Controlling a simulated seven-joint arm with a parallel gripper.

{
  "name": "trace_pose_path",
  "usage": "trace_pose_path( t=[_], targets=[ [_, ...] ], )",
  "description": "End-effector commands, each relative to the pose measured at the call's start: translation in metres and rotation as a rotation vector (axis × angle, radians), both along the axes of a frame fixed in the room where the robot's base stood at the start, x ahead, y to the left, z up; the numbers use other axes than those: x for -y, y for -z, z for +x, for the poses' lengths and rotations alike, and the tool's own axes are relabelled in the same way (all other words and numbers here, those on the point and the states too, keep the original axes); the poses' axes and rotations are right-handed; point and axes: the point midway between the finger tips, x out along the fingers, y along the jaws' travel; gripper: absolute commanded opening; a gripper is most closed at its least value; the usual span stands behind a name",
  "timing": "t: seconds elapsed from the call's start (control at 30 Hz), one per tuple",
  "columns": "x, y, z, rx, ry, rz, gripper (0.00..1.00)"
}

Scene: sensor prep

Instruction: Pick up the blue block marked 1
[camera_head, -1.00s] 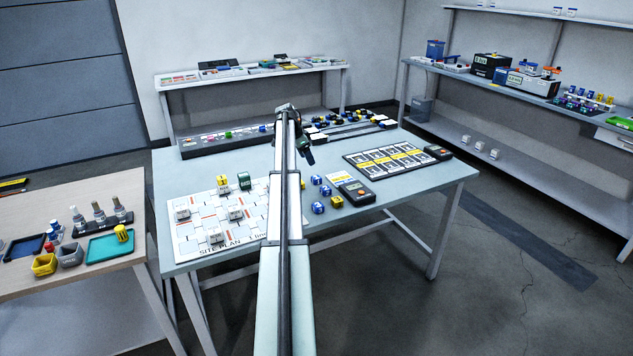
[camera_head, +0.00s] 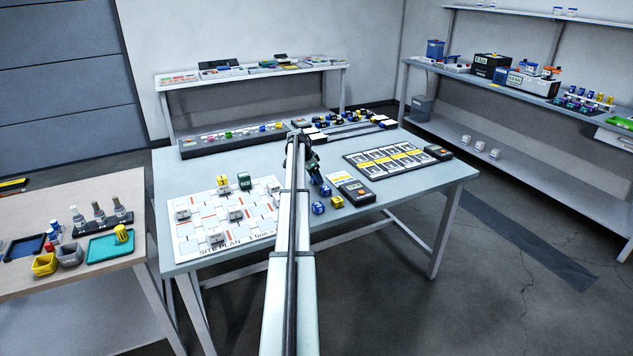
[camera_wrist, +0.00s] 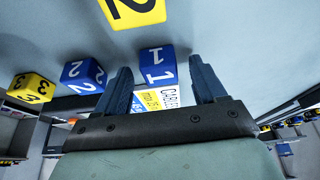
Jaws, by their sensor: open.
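The blue block marked 1 (camera_wrist: 157,65) shows in the wrist view between the two fingertips of my gripper (camera_wrist: 160,68). The fingers are apart, one on each side of it; I cannot tell whether they touch it. In the head view my gripper (camera_head: 315,176) is low over the table, by the small blocks. Two blue blocks show there, a nearer one (camera_head: 318,208) and one by the gripper (camera_head: 325,191); their marks are too small to read. My arm hides part of this area.
A blue block marked 2 (camera_wrist: 83,75), a yellow block marked 2 (camera_wrist: 132,10) and a yellow block marked 3 (camera_wrist: 31,88) lie around it. A yellow-and-white card (camera_wrist: 150,101) is close behind. A meter (camera_head: 357,193) and the site plan board (camera_head: 205,232) lie on the table.

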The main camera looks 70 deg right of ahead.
Motion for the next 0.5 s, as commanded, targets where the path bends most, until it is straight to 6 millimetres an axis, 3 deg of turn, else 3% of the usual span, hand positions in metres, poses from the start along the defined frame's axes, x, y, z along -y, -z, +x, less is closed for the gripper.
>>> trace_pose_path(
  t=[0.27,0.5],
  targets=[
    [0.0014,0.0043,-0.001,0.001,0.0,-0.001,0.7],
    [0.0013,0.0042,-0.001,0.001,0.0,-0.001,0.47]
  ],
)
